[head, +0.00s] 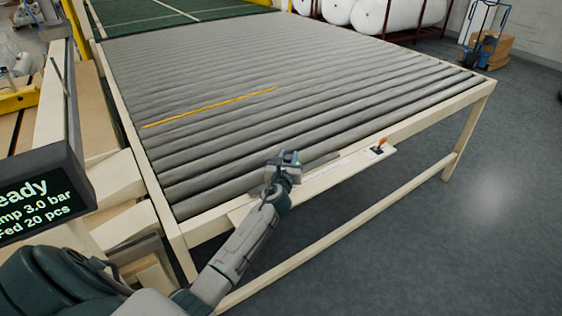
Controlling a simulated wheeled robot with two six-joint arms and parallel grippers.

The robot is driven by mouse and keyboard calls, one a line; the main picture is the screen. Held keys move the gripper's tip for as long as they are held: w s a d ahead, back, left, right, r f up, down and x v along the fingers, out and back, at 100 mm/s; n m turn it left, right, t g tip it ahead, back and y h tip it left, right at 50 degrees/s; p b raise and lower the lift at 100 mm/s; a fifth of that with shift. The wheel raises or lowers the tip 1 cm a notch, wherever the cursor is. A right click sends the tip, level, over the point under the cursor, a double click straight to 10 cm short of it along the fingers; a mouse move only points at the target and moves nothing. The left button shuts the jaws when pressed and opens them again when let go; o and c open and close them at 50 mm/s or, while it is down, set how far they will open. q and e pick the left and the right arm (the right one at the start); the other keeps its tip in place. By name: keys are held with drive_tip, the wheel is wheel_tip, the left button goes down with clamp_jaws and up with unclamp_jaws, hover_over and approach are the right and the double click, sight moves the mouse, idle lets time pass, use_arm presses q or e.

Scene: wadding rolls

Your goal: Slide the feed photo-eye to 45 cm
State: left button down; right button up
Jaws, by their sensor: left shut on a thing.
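My left gripper (287,158) is at the front edge of the roller table, over a dark rail (322,159) on the pale frame. It is shut on a small part there, which I take to be the feed photo-eye; the fingers hide most of it. A pale strip (335,174) runs along the frame below and right of the gripper. Any scale marks on it are too small to read. A small orange and black fitting (380,146) sits near the strip's right end, apart from the gripper. My right gripper is not in view.
The grey roller table (330,80) fills the middle, with a yellow line (210,107) across its rollers. A dark display (38,195) at left reads "Ready", partly cut off. White rolls (385,14) and a blue hand truck (487,35) stand behind. The floor at right is clear.

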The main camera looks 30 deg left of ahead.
use_arm(q)
drive_tip(key=shift+w+d, duration=0.2)
drive_tip(key=shift+w, duration=0.35)
drive_tip(key=shift+w+d, duration=0.2)
drive_tip(key=shift+w, duration=0.3)
drive_tip(key=shift+s, duration=0.1)
drive_tip(key=c, duration=1.1)
unclamp_jaws()
drive_tip(key=shift+c, duration=0.2)
drive_tip(key=shift+s+d, duration=0.1)
drive_tip(key=shift+s, duration=0.15)
drive_tip(key=b+v, duration=0.1)
drive_tip(key=v, duration=0.8)
drive_tip(key=shift+s+d, duration=0.15)
drive_tip(key=shift+s, duration=0.2)
drive_tip(key=shift+s+d, duration=0.1)
drive_tip(key=shift+s, duration=0.15)
